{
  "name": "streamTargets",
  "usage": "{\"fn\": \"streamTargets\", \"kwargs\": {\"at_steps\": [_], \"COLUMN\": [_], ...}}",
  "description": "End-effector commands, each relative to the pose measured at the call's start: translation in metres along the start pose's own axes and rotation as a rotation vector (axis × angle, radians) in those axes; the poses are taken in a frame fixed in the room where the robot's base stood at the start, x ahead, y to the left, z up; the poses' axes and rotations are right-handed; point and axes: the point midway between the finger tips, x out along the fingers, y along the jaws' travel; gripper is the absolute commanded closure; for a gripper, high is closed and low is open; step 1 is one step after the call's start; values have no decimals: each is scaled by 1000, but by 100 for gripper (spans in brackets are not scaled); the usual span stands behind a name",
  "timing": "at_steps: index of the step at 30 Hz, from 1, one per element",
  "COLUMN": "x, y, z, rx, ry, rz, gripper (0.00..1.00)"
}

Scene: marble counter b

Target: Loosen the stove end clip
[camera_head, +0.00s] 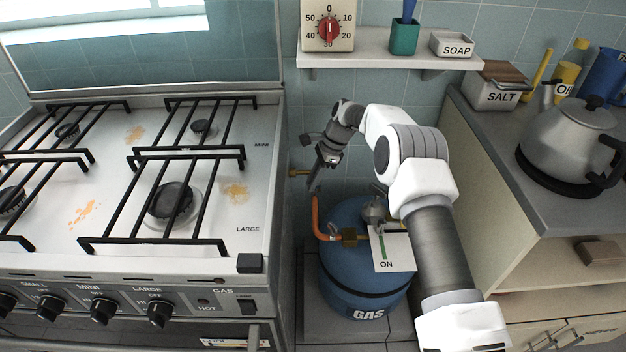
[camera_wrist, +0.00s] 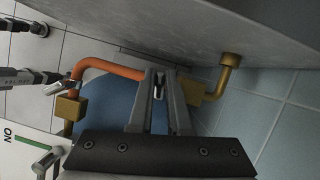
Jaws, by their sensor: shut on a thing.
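In the wrist view my gripper (camera_wrist: 160,76) is shut on the stove end clip (camera_wrist: 158,88), a small silver piece between the two fingers. The clip sits at the right end of the orange hose (camera_wrist: 110,67), close to the brass elbow pipe (camera_wrist: 229,62). The fingers hide part of the hose end and the joint. The clip is too small to tell there. Another silver clip (camera_wrist: 55,88) sits at the hose's cylinder end, by a brass fitting (camera_wrist: 70,108).
The stove (camera_head: 262,215) is close on the left. The blue gas cylinder (camera_head: 350,285), with an ON card (camera_head: 393,258), stands below my arm. A shelf (camera_head: 375,60) with a timer (camera_head: 328,27) hangs above. The right counter (camera_head: 500,135) holds a kettle (camera_head: 570,140).

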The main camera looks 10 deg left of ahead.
Motion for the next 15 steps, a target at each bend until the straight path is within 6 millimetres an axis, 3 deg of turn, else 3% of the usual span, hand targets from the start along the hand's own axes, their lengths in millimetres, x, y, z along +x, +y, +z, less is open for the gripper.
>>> {"fn": "streamTargets", "kwargs": {"at_steps": [6, 15], "x": [3, 2], "y": [0, 1], "z": [-2, -2], "rx": [-175, -306], "ry": [3, 3], "rz": [72, 128], "gripper": [100, 100]}}
